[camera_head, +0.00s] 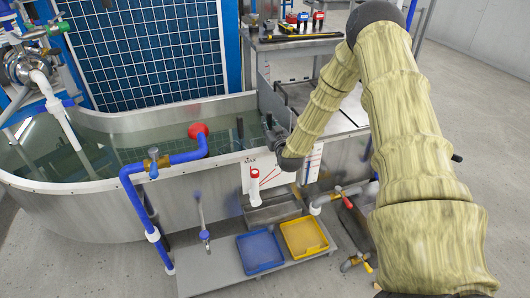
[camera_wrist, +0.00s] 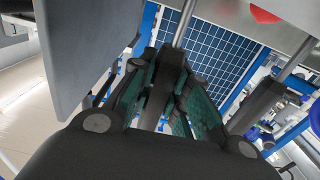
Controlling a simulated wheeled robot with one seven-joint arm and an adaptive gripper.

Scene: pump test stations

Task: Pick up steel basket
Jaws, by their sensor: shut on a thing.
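My gripper (camera_head: 268,132) is over the right part of the water tank, close to its front rim, and partly hidden by my arm. The basket's body is not clear in either view. A faint mesh pattern shows in the tank water left of the gripper; I cannot tell whether it is the basket or a reflection of the blue panel.
A blue tray (camera_head: 260,252) and a yellow tray (camera_head: 303,238) sit on a low shelf. A tool bench (camera_head: 295,45) stands behind.

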